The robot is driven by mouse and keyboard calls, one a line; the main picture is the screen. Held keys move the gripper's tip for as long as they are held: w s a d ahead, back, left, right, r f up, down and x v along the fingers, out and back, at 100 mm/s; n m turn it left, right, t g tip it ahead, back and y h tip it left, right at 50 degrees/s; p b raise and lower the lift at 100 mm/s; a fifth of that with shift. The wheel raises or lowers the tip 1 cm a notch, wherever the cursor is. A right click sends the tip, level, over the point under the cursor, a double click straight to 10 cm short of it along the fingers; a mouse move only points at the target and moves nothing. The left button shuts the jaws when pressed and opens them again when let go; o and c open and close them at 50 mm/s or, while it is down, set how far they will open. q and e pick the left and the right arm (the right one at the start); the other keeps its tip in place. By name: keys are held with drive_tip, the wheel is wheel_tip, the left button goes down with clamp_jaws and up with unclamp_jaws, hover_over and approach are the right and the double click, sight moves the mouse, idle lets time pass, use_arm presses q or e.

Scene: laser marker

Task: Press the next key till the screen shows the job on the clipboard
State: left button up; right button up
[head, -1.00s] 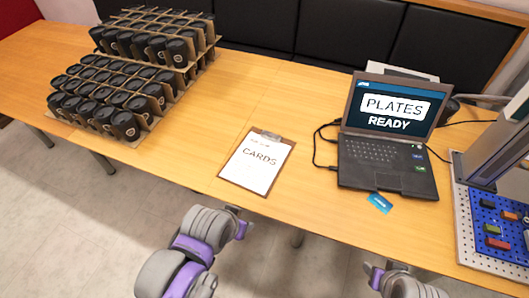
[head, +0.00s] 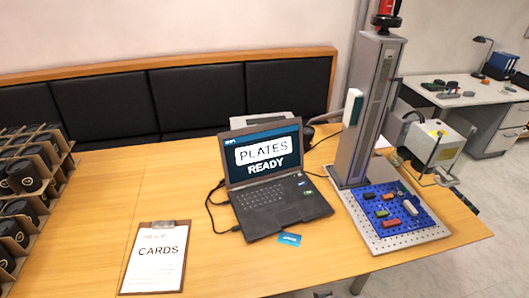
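The laptop (head: 275,207) stands open on the wooden table. Its screen (head: 264,157) reads "PLATES" in a white box with "READY" below. A small blue-white key or label and a small green one show at the right of its keyboard (head: 260,197). The clipboard (head: 157,257) lies flat on the table to the left of the laptop, and its sheet reads "CARDS".
The laser marker's column (head: 368,110) stands right of the laptop. Its perforated plate (head: 416,236) has a blue mat (head: 398,222) with several coloured pieces. A blue card (head: 289,239) lies before the laptop. Crates of black cups (head: 22,175) stand at left. Bare table (head: 95,185) lies between.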

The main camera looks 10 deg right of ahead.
idle(0.3)
clamp_jaws()
idle(1.6)
